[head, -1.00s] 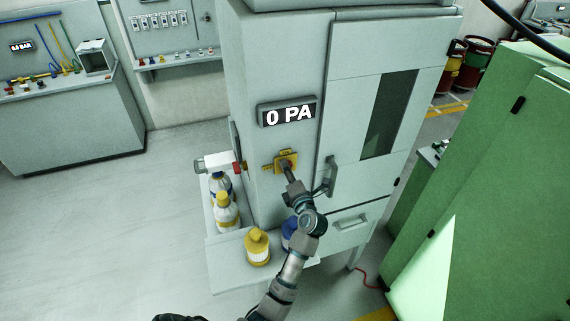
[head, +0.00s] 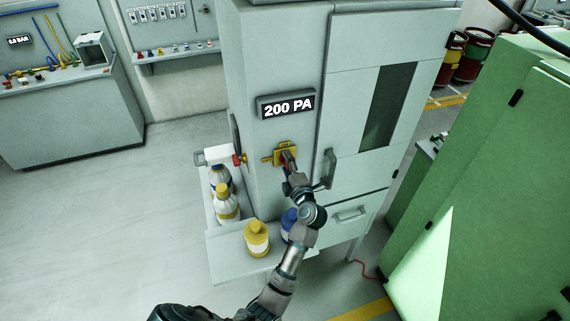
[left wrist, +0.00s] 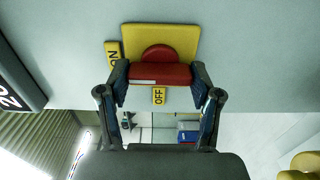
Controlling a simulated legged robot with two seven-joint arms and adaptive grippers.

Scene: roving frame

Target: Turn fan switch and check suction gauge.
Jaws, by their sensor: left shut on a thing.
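The fan switch is a red knob (left wrist: 160,73) on a yellow plate (head: 284,152) on the grey cabinet's front. In the left wrist view, an ON label (left wrist: 113,54) sits at the plate's left edge and an OFF label (left wrist: 159,96) below the knob. The knob's bar lies crosswise there, with a white mark on its left part. My left gripper (head: 289,167) is shut on the knob, one finger at each end of the bar. The suction gauge (head: 287,105) above the switch is lit and reads 200 PA. My right gripper is not in view.
A shelf (head: 222,243) at the cabinet's foot holds several bottles, including a yellow one (head: 257,239) near my left arm. A door handle (head: 329,169) is just right of my gripper. A green cabinet (head: 480,200) stands at the right. The left floor is clear.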

